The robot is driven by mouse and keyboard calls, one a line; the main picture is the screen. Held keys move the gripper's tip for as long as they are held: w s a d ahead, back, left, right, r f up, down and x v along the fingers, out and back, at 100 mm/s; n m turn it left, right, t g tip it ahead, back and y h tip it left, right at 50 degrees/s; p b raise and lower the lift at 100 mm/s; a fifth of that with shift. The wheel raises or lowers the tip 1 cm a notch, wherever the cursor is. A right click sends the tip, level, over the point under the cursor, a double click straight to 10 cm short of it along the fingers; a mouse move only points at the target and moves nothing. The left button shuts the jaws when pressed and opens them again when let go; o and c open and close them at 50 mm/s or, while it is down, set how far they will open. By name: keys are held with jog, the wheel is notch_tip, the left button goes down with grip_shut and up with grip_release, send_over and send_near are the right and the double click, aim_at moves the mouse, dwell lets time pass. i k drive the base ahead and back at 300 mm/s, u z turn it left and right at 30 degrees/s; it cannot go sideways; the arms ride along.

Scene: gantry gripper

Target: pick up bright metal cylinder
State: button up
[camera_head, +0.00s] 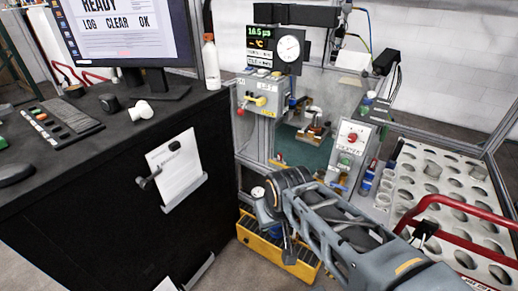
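A grey, metallic-looking cylinder (432,168) stands in the white rack with round holes (408,222) at the right. Another grey round piece (478,172) shows further right in the same rack. I cannot tell for sure which one is the bright metal cylinder. My arm reaches in from the lower right, and my gripper (283,232) is at its far end, left of the rack and above the yellow crate. It is apart from both pieces. Its fingers are small and dark here, so their opening is unclear.
A yellow crate (244,236) stands on the floor below my gripper. A black cabinet (95,215) fills the left. A metal frame with a gauge (289,48) and control boxes stands behind. A red tube rail (462,203) crosses the rack.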

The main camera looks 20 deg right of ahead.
aim_at(316, 117)
jog(key=z, duration=0.1)
jog(key=k, duration=0.45)
jog(key=z, duration=0.6)
jog(key=i, duration=0.5)
jog(key=z, duration=0.05)
